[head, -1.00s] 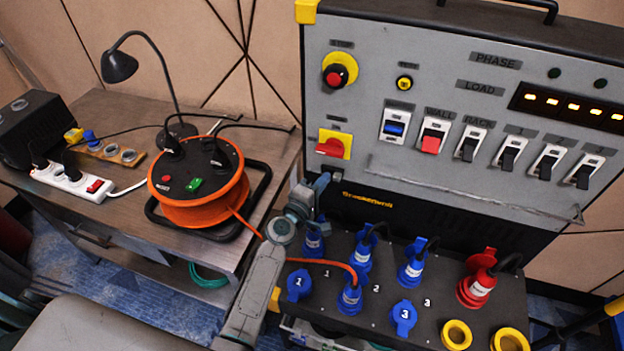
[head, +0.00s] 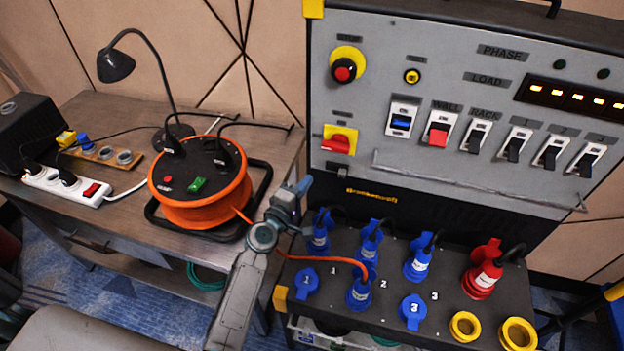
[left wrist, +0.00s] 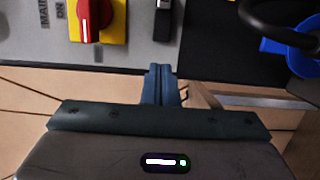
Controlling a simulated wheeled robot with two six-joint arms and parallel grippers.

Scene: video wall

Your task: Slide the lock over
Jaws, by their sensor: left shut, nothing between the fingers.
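The main switch (head: 339,140) is a red rotary knob on a yellow plate at the lower left of the grey panel. It also shows at the top of the left wrist view (left wrist: 90,22). In the left wrist view a small dark and light piece (left wrist: 163,22) on the panel is right of the knob, cut by the top edge. My left gripper (head: 304,184) is shut and empty, its tips left of and slightly below the slide, apart from it. The tips also show in the wrist view (left wrist: 160,72).
The panel carries a handrail (head: 470,185) and several rocker switches. Below it is a black socket shelf (head: 325,290) with blue and red plugs; an orange cable crosses near my left gripper. An orange cable reel (head: 200,185) stands on the table at left.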

